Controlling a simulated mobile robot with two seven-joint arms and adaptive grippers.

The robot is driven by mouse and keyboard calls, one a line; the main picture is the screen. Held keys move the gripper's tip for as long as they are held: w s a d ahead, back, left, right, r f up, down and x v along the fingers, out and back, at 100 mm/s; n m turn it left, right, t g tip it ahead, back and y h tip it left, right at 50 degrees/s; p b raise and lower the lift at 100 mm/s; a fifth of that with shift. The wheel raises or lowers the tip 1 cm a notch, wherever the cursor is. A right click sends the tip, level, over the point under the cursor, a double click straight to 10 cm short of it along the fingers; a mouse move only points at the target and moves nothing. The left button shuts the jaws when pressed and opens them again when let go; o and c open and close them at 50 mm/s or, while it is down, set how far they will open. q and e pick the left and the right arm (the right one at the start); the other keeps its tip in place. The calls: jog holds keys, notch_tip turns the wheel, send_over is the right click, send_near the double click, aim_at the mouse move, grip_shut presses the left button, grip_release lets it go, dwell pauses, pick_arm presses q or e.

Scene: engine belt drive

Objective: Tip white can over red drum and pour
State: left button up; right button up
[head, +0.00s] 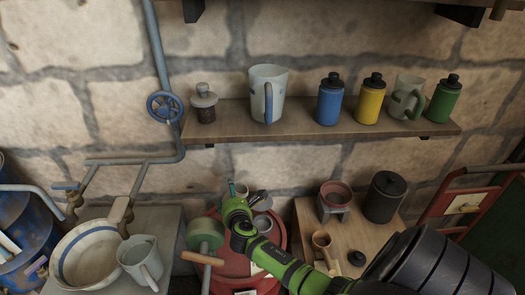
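The red drum (277,238) stands at the lower middle, largely covered by my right arm. My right arm comes in from the lower right and reaches over the drum. My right gripper (255,197) is small and dark at the arm's far end, above the drum's back part. A grey round opening (263,202) lies close by. No pouring stream is visible. My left gripper is not in view.
A green cylinder with a wooden handle (205,235) stands at the drum's left. A white jug (140,258) and basin (88,250) are left. A wooden table (290,215) holds a black canister (385,197) and red bowl (335,195). The shelf (225,124) above holds several containers.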

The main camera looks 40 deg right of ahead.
jog(key=shift+m+t, duration=0.3)
jog(key=shift+m, duration=0.5)
jog(key=f+b, duration=0.7)
jog(key=b, duration=0.1)
jog(key=s+d+f+b, duration=0.1)
jog(key=f+b, duration=0.3)
jog(key=shift+d+f+b, duration=0.1)
jog(key=shift+f+b, duration=0.2)
jog(key=shift+b, duration=0.1)
notch_tip(320, 180, up, 2)
jog(key=shift+w+r+y+p, duration=0.1)
jog(key=shift+y+p, duration=0.2)
jog(key=shift+p, duration=0.4)
jog(key=shift+m, duration=0.3)
jog(key=shift+d+t+b, duration=0.1)
jog(key=shift+t+b, duration=0.2)
jog(key=shift+b, duration=0.1)
jog(key=shift+r, duration=0.1)
jog(key=shift+a+m, duration=0.2)
jog(key=shift+m, duration=0.1)
jog(key=shift+d+b, duration=0.2)
jog(key=shift+b, duration=0.35)
